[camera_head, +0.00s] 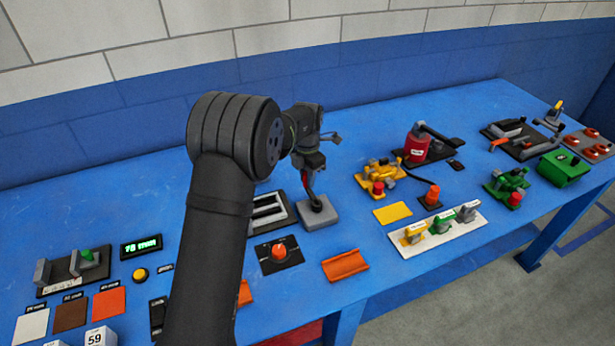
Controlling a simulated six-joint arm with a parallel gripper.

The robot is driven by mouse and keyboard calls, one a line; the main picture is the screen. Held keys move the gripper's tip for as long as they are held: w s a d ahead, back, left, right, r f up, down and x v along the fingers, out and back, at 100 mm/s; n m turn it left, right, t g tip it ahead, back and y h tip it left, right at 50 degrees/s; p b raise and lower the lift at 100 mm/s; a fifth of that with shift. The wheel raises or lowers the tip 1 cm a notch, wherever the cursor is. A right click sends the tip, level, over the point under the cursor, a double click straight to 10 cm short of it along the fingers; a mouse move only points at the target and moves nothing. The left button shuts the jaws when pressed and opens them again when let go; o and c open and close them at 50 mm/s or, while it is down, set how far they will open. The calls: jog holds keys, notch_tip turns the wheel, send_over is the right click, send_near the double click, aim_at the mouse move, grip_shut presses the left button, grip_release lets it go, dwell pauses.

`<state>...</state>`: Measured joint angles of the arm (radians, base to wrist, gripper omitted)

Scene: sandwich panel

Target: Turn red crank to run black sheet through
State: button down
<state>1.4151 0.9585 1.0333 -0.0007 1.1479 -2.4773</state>
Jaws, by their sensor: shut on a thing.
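My gripper (311,164) points down over the middle of the blue table, small in view and partly hidden by my own arm. It is shut on the red crank (306,181), which shows as a short red piece just under the jaws. Below it stands a grey block (318,214) with a dark upright. To the left, a dark frame with pale bars (268,212) is partly hidden behind my arm. I cannot pick out the black sheet with certainty.
An orange knob on a black plate (279,252) and an orange curved tray (345,266) lie in front. A yellow machine (378,176), a red canister (417,146) and a white strip with clamps (438,231) stand to the right. A display (141,246) is at left.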

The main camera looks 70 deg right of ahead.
jog(key=c, duration=1.3)
grip_release()
jog(key=shift+w, duration=0.1)
jog(key=shift+o, duration=0.2)
jog(key=shift+a, duration=0.1)
notch_tip(320, 180, up, 17)
jog(key=shift+r, duration=0.2)
notch_tip(320, 180, down, 18)
jog(key=shift+r, duration=0.25)
jog(key=shift+r, duration=0.1)
